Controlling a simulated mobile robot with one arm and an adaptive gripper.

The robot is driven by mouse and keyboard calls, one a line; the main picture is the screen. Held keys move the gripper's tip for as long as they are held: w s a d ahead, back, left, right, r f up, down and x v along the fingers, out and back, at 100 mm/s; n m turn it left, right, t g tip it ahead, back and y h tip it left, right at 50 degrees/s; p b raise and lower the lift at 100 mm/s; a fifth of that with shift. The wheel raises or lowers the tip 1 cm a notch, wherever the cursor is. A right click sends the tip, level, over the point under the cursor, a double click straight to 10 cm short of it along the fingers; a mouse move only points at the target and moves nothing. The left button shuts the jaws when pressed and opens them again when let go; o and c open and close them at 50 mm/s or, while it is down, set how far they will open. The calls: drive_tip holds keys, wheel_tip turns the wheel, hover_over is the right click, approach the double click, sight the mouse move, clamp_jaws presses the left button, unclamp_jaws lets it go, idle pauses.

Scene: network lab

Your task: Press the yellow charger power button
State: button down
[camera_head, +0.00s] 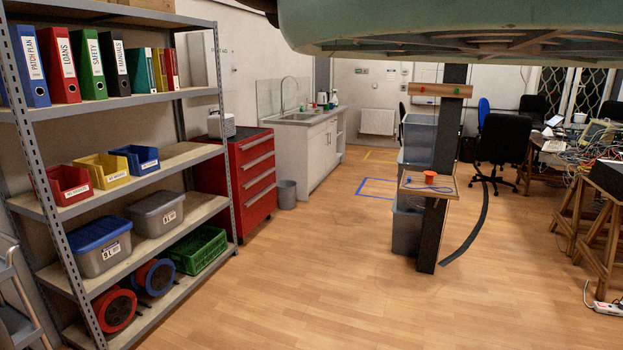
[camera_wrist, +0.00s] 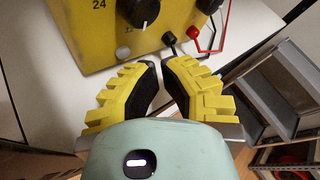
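The yellow charger (camera_wrist: 92,35) stands on a white surface at the top of the wrist view, cut off by the frame's edge. Its front has black knobs, a "24" marking and a small round pale button (camera_wrist: 124,51) at its lower edge. I cannot read a label on this button. My gripper (camera_wrist: 160,63) has yellow ribbed fingers with dark pads. Its fingertips are drawn nearly together, with nothing held between them. They are just below the charger in the picture, right of the pale button. I do not make out the charger in the head view.
In the head view, a shelf rack (camera_head: 130,98) stands left, a post with bins (camera_head: 432,200) mid-right, and open wooden floor (camera_head: 330,270) between.

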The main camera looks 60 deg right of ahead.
drive_tip(key=shift+a, duration=0.25)
idle(0.4)
drive_tip(key=shift+s+a+f, duration=0.15)
drive_tip(key=shift+s+a, duration=0.15)
drive_tip(key=shift+a, duration=0.15)
idle(1.1)
drive_tip(key=shift+d+r+g, duration=0.1)
drive_tip(key=shift+r+g, duration=0.15)
drive_tip(key=shift+g, duration=0.05)
drive_tip(key=shift+d+f+b, duration=0.25)
drive_tip(key=shift+d+b, duration=0.1)
drive_tip(key=shift+d, duration=0.85)
drive_tip(key=d, duration=0.2)
drive_tip(key=w+d+b, duration=0.1)
drive_tip(key=d, duration=0.1)
drive_tip(key=shift+w+r, duration=0.1)
drive_tip(key=c, duration=1.7)
unclamp_jaws()
drive_tip(key=shift+a, duration=0.1)
clamp_jaws()
